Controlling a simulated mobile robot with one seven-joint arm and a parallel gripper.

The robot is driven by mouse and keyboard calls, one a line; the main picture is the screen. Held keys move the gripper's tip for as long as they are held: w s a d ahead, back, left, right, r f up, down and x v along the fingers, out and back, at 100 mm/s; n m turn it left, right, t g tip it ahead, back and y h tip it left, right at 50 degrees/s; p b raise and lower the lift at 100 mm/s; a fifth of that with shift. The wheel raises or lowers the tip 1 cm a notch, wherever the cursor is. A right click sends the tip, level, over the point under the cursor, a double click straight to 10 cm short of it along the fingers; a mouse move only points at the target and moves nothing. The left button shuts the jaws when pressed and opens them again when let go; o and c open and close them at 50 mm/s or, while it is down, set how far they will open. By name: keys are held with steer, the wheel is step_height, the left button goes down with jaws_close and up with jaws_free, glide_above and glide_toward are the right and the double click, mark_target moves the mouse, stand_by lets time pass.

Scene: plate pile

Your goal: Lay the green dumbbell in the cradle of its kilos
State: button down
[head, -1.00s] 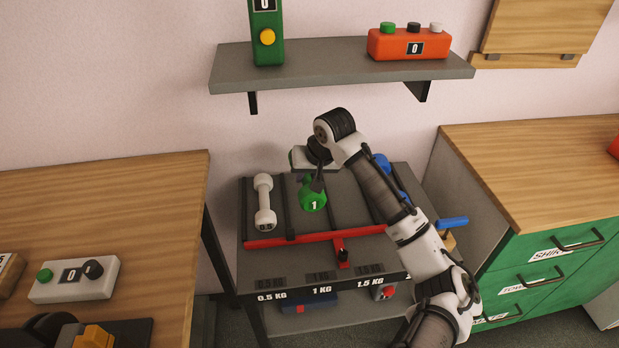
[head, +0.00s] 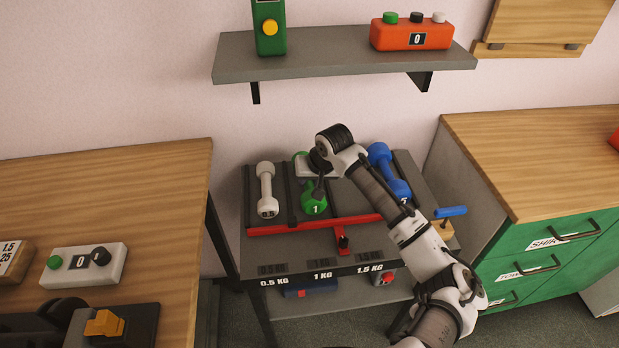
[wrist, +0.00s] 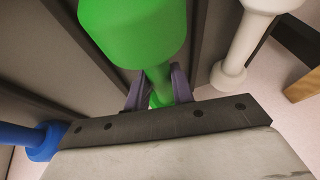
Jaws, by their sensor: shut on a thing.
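The green dumbbell (head: 315,203) is marked 1 and lies in the middle lane of the dark rack, between the white and blue dumbbells. My gripper (head: 319,185) is above it and shut on its handle. In the wrist view, the two fingers (wrist: 158,88) stand on either side of the thin green handle, and one green head of the dumbbell (wrist: 135,30) fills the top. My wrist hides much of the far head in the head view. I cannot tell whether the dumbbell touches the rack floor. The rack's front edge (head: 407,268) carries labels 0.5 KG, 1 KG and 1.5 KG.
A white dumbbell (head: 266,190) lies in the left lane and a blue dumbbell (head: 388,170) in the right lane. A red bar (head: 290,226) runs across the front of the lanes. A shelf (head: 340,62) with a green box and an orange box hangs above. Tables flank the rack.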

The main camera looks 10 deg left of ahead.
steer(key=c, duration=1.2)
jaws_free()
steer(key=b+v, duration=0.2)
steer(key=v, duration=1)
steer(key=shift+r, duration=0.1)
